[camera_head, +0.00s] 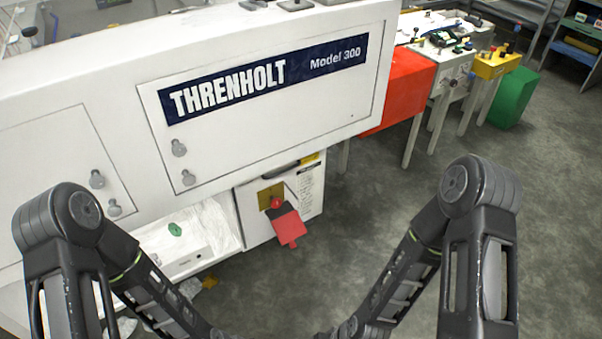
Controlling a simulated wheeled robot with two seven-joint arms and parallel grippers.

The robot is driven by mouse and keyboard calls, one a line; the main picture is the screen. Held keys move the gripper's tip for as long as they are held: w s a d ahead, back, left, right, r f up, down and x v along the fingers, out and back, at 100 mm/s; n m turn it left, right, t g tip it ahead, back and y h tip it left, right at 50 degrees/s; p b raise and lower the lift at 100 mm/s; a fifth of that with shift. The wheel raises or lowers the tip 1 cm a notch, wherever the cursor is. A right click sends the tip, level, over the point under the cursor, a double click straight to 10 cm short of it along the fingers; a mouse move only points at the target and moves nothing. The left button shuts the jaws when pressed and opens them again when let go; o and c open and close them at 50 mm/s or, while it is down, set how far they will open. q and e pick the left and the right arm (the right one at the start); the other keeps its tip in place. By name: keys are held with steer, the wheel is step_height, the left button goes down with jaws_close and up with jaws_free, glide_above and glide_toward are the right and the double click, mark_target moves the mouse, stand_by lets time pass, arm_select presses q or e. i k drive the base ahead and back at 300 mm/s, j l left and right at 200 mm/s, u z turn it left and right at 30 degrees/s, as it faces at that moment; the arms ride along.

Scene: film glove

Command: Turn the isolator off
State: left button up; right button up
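The isolator is most likely the red knob (277,203) on a yellow plate (264,196), on the front of a white cabinet (254,227) below the Threnholt machine. A red flat piece (289,227) hangs tilted just below the knob; I cannot tell if it is a handle, a cover or a tag. The knob's exact setting is too small to read. Both my arms show, bent, with their forearms running down toward the bottom middle. Neither gripper is in the frame, and neither arm touches the isolator.
The white machine body (110,90) overhangs the cabinet. A shelf left of the cabinet holds a small green item (175,229). A red block (405,90), white tables and a green bin (512,98) stand at the back right. The grey floor (375,205) right of the cabinet is clear.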

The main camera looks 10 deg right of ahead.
mark_target(276, 202)
steer(key=i+l+z, duration=0.2)
steer(key=i+z, duration=0.75)
steer(key=k+l, duration=0.05)
steer(key=k, duration=0.05)
